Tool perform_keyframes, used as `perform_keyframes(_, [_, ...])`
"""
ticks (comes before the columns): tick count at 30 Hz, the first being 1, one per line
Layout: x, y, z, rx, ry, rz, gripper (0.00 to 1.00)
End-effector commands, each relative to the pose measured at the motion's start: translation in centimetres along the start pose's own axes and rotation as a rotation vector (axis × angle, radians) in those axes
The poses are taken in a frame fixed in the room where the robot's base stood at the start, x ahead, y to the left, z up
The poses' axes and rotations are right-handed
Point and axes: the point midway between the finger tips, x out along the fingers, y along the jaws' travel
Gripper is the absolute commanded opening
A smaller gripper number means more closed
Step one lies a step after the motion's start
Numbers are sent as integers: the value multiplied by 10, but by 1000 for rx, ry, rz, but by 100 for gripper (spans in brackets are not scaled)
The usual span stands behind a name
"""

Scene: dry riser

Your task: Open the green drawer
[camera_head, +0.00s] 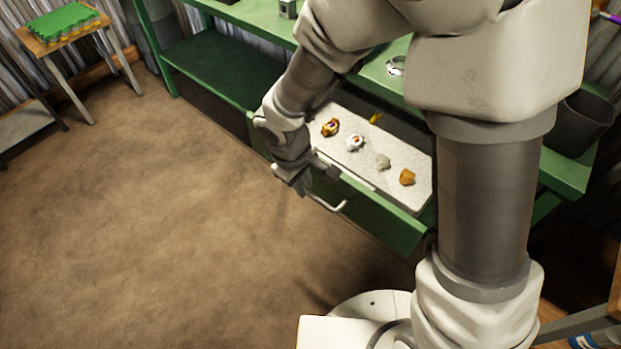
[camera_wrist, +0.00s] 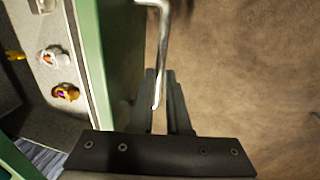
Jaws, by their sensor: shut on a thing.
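The green drawer (camera_head: 388,222) stands pulled out from the green workbench, with its inside showing. A light grey lining or tray (camera_head: 392,160) in it carries several small lumps, orange, white and grey. A pale metal bar handle (camera_head: 335,207) sits on its front. My gripper (camera_head: 303,188) is at the left part of this handle. In the wrist view, my gripper (camera_wrist: 160,92) has its two dark fingers on either side of the handle (camera_wrist: 164,38), shut on it. The drawer's green front edge (camera_wrist: 92,60) runs beside the fingers. My arm hides part of the bench.
The green workbench (camera_head: 225,72) runs along the back. A dark bin (camera_head: 580,120) stands at the right. A small wooden stool (camera_head: 90,28) with a green and yellow stack (camera_head: 62,22) is at far left. The brown floor (camera_head: 140,220) before the drawer is clear.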

Motion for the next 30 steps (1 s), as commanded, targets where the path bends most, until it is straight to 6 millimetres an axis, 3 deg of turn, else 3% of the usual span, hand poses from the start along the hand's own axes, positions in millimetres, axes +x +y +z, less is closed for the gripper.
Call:
perform_keyframes(10, [-1, -1, -1, -1, 1, 0, 0])
perform_keyframes(11, [-1, -1, -1, 0, 2, 0, 18])
perform_keyframes(15, [-1, 0, 0, -1, 1, 1, 44])
perform_keyframes(25, [-3, 0, 0, 0, 1, 1, 45])
perform_keyframes(30, [-24, 1, -1, 1, 4, 2, 45])
